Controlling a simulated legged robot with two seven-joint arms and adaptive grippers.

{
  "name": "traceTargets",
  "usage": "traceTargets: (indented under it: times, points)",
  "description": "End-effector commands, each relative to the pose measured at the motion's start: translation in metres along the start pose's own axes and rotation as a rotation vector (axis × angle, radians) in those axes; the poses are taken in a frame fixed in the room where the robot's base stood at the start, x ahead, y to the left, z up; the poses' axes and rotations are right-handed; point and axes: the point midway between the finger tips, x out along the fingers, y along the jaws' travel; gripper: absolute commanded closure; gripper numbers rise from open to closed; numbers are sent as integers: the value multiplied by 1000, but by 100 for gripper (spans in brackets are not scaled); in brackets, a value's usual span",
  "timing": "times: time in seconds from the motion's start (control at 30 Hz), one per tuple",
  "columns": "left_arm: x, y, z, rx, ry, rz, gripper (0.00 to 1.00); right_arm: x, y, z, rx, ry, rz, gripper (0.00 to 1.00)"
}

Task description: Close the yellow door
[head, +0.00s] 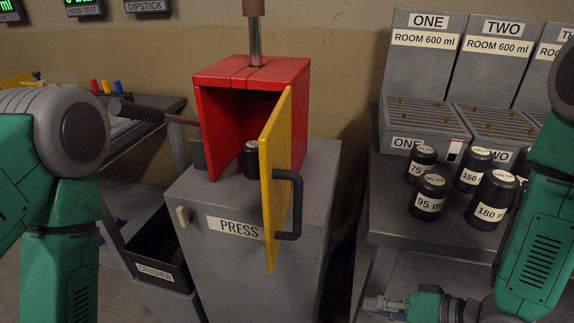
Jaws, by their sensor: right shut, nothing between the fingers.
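The yellow door (270,195) stands open on the red press box (250,76). It sticks out toward me from the right side of the box's opening, seen nearly edge-on. Its dark handle (297,205) is on the face turned to the right. My right gripper (372,303) is low at the bottom, right of the grey press cabinet (215,270), apart from the door and handle. It is shut and empty. My left arm comes in at the left, but its gripper is out of view.
A dark can (251,160) stands inside the red box. Several labelled black canisters (429,197) stand on the grey bench (385,225) at the right. A black bin (155,250) marked CRUSHED is left of the cabinet. A gap separates cabinet and bench.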

Motion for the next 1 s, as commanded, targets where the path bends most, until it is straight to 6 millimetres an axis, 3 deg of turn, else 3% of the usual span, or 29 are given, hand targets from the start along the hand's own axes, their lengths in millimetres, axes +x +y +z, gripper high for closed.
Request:
traceTargets:
  times: [0.03, 0.1, 0.2, 0.3, 0.43, 0.57, 1.0]
  points:
    - [-29, 0, -1, 0, 0, 0, 32, -18, -49, -23, 35, -5, -120, 100]
    - [-46, 0, -2, 0, 0, 0, 32, -37, -97, -38, 92, -51, -277, 100]
    - [-65, -1, -3, 0, 0, 0, 32, -65, -147, -49, 161, -143, -443, 100]
    - [-76, -1, -4, 0, -1, 0, 32, -87, -177, -53, 206, -229, -541, 100]
    - [-80, -1, -4, 0, -1, 0, 32, -99, -192, -52, 234, -291, -593, 100]
    - [-78, -1, -4, 0, -1, 0, 32, -92, -198, -49, 238, -304, -600, 100]
    - [-78, -1, -4, 0, -1, 0, 32, -23, -249, -29, 235, -305, -597, 100]
